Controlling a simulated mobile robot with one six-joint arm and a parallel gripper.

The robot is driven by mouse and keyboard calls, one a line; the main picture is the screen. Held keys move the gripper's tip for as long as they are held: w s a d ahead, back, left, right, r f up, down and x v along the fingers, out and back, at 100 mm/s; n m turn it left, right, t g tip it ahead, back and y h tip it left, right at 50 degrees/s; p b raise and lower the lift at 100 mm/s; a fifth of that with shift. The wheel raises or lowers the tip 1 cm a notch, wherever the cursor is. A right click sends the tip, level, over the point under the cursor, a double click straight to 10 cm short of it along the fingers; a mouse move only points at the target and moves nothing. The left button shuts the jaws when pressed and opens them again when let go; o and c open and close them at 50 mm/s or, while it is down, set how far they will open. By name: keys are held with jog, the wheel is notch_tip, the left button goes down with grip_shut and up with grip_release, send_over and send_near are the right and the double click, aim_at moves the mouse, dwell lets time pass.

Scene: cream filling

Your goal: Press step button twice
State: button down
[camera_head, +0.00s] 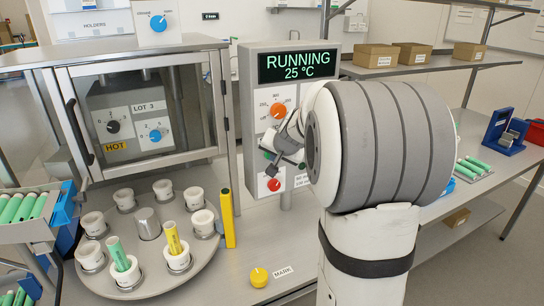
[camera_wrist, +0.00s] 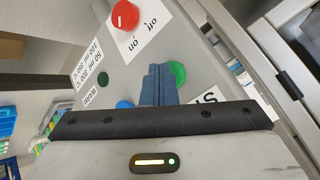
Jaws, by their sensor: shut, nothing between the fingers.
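The control panel (camera_head: 252,130) stands upright in the middle of the head view, its display (camera_head: 297,66) reading RUNNING 25 °C. My gripper (camera_head: 274,166) is shut and empty in front of the panel's lower part. In the wrist view its closed fingers (camera_wrist: 158,80) point at the panel face, beside a green button (camera_wrist: 178,72). A label beginning with S (camera_wrist: 208,97) is partly hidden by my gripper. A blue button (camera_wrist: 124,104) and a small dark green button (camera_wrist: 103,80) are also there. I cannot tell which is the step button, or whether the fingers touch any.
A red off/on knob (camera_wrist: 124,14) and an orange dial (camera_head: 278,110) are on the panel. Left stand a glass-fronted oven (camera_head: 150,110) and a carousel (camera_head: 200,262) of white holders, with a yellow upright piece (camera_head: 227,218) beside it. A yellow knob (camera_head: 259,277) sits on the bench.

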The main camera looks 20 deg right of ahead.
dwell(0.4)
jog(key=shift+s+b, duration=0.65)
jog(key=shift+s, duration=0.25)
jog(key=s+b, duration=0.3)
jog(key=s, duration=0.2)
jog(key=shift+d, duration=0.1)
dwell(0.5)
